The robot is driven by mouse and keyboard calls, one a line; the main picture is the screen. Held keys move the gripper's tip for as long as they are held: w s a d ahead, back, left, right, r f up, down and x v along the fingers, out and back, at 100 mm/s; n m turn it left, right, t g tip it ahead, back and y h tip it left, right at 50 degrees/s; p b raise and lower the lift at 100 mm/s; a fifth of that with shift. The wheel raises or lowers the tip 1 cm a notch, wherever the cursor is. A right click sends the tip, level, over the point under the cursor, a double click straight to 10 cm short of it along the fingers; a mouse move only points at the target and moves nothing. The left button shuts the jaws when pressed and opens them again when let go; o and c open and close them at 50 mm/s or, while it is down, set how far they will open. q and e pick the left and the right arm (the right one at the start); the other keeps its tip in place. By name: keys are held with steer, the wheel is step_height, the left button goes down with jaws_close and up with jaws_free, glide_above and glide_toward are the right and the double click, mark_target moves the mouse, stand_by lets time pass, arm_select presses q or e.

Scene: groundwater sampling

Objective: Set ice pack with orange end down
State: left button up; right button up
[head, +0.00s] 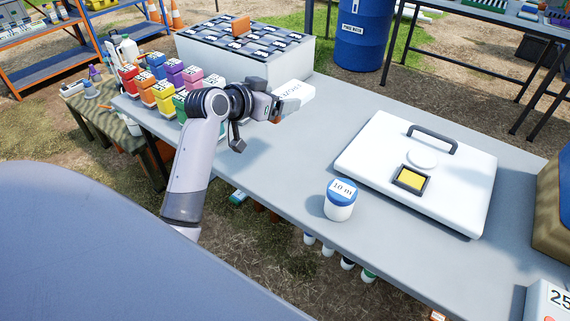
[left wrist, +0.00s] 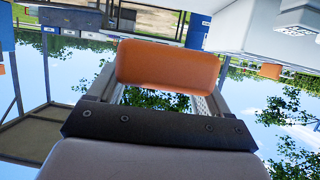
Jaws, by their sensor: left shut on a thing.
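My right gripper is not in view.
The white box (head: 281,70) has a dark, patterned top with an orange piece (head: 240,26) on it. Several coloured blocks (head: 164,96) stand left of my arm. The table (head: 290,150) between is clear.

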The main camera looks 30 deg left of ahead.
arm_select(q)
steer(key=shift+w+a+r, duration=0.15)
steer(key=shift+r, duration=0.05)
steer(key=b, duration=0.2)
glide_above(277, 169)
step_height(277, 169, down, 16)
steer(key=shift+r, duration=0.15)
step_height(277, 169, down, 3)
steer(key=shift+f+b, duration=0.1)
steer(key=shift+b, duration=0.4)
steer(key=shift+f, duration=0.4)
steer(key=shift+f, duration=0.1)
